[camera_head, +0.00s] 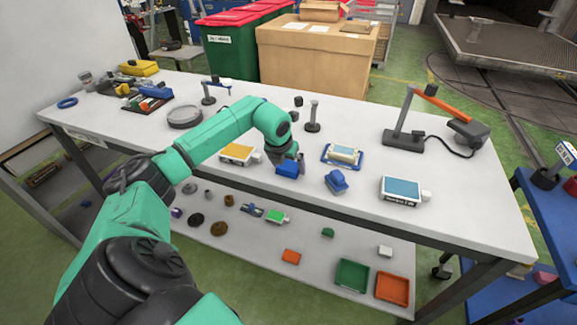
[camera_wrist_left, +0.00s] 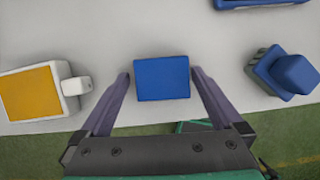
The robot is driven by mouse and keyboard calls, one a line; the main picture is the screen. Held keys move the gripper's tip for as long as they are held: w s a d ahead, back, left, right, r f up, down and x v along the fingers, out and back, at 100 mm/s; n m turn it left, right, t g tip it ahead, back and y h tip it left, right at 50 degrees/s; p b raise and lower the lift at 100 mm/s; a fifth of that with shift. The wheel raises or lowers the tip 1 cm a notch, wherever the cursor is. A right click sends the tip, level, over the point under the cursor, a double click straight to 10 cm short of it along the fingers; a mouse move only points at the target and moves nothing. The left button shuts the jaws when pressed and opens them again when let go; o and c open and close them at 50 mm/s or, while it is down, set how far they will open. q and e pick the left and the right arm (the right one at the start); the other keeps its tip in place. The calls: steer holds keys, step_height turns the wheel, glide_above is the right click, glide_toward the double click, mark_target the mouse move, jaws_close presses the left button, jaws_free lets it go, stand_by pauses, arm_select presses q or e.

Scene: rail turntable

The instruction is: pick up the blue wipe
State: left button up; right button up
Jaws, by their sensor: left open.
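A flat-topped blue block-like piece, which looks like the folded blue wipe (camera_head: 287,171), lies near the front edge of the white workbench. In the left wrist view the blue wipe (camera_wrist_left: 162,78) shows as a plain blue rectangle between the two fingers, with a narrow gap on each side. My left gripper (camera_head: 290,164) is directly above and around it in the head view, partly hidden by its own wrist. In the left wrist view the left gripper (camera_wrist_left: 161,80) is open, one finger on each side of the wipe. My right gripper is not in view.
A second blue piece on a grey base (camera_head: 336,181) stands close to the right. An orange-topped white device (camera_head: 238,153) is at left, a blue tray (camera_head: 327,160) behind right, a blue-screened device (camera_head: 403,188) farther right. The bench's front edge (camera_wrist_left: 225,110) is close.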

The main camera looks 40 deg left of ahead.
mark_target(288, 166)
arm_select(q)
steer(key=c, duration=1.1)
steer(key=shift+r, duration=0.1)
step_height(288, 166, up, 20)
steer(key=shift+f, duration=0.1)
